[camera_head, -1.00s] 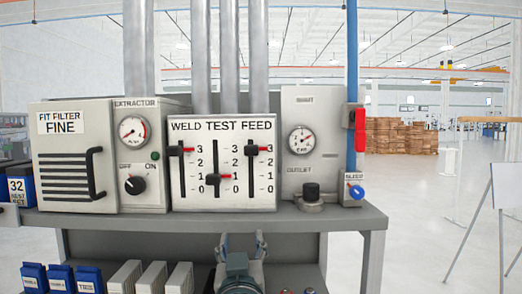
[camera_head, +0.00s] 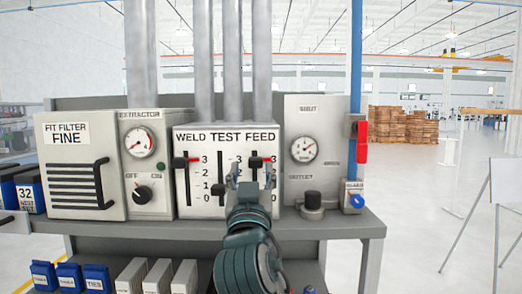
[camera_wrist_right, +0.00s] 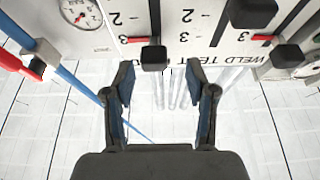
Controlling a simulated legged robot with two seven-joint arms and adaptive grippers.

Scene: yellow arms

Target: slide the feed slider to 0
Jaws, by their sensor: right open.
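The white WELD TEST FEED panel (camera_head: 200,205) has three vertical slots with dark knobs and red pointers. The feed slider (camera_head: 257,162) is the rightmost, with its pointer at 3. The upside-down right wrist view shows the feed slider's dark knob (camera_wrist_right: 153,58) at the left, just beyond and between the fingertips. My right gripper (camera_head: 251,184) is in front of the panel's lower right, hiding the lower feed slot and part of the test slider. In the wrist view its fingers (camera_wrist_right: 160,77) are apart and empty. My left gripper is not in view.
The weld slider (camera_head: 181,162) stands at 3 on the left. An extractor box (camera_head: 150,190) is left of the panel; an outlet unit with gauge and dark knob (camera_head: 312,199) is right. A grey shelf (camera_head: 345,225) carries them. A red handle (camera_head: 362,142) is farther right.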

